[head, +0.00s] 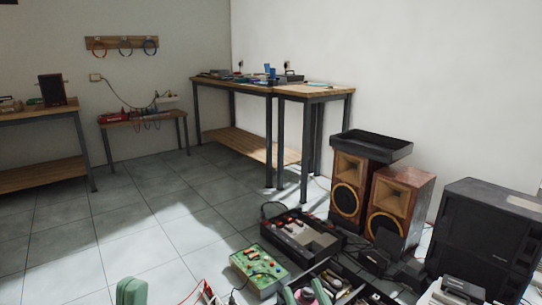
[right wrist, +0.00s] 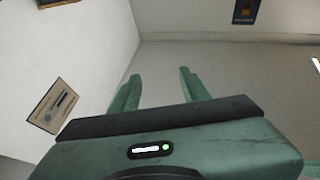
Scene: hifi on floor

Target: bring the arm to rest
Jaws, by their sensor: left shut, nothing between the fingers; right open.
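My left gripper (head: 131,291) shows at the bottom edge of the head view as a green shape, its fingers together with nothing between them. My right gripper (head: 305,295) shows at the bottom edge further right, its two green fingers apart in front of a tray of parts. In the right wrist view its fingers (right wrist: 157,88) stand apart with an empty gap between them. Most of both arms is out of view.
A green box (head: 258,267), a black open case (head: 297,238) and a parts tray (head: 345,288) crowd the floor in front. Wooden speakers (head: 397,205) and a large black cabinet (head: 487,235) stand at right. Workbenches (head: 315,94) line the back. Tiled floor at left is clear.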

